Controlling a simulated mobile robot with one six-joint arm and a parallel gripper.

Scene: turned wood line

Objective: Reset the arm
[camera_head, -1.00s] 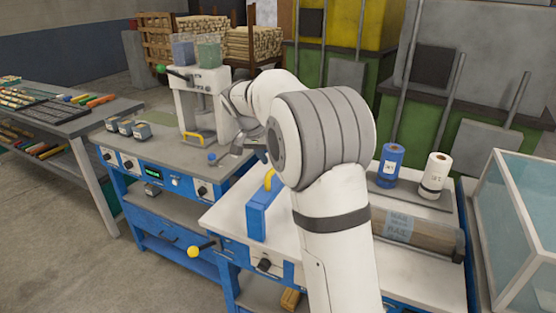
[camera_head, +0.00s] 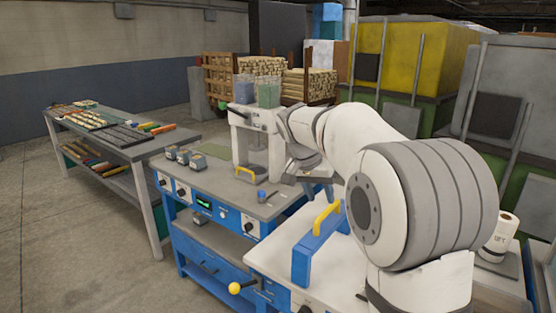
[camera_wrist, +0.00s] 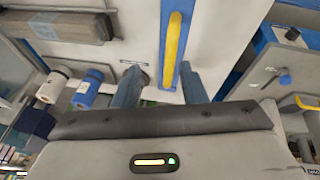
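My arm reaches out over the benches in the head view, its large pale elbow at the right front. My gripper (camera_head: 312,178) is at the far end of the arm, small and partly hidden by the arm there. In the wrist view my gripper (camera_wrist: 161,75) shows two blue-grey fingers set apart with nothing between them, so it is open and empty. A yellow handle bar (camera_wrist: 175,42) shows beyond the fingers. It belongs to the blue block (camera_head: 317,245) standing on the white-topped bench.
A blue workbench (camera_head: 225,205) bears a press (camera_head: 250,145) and several small grey boxes. A grey table (camera_head: 95,125) with sticks and trays stands left. A white roll (camera_head: 501,235) is at right; a blue roll (camera_wrist: 90,92) also shows. Open floor lies at lower left.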

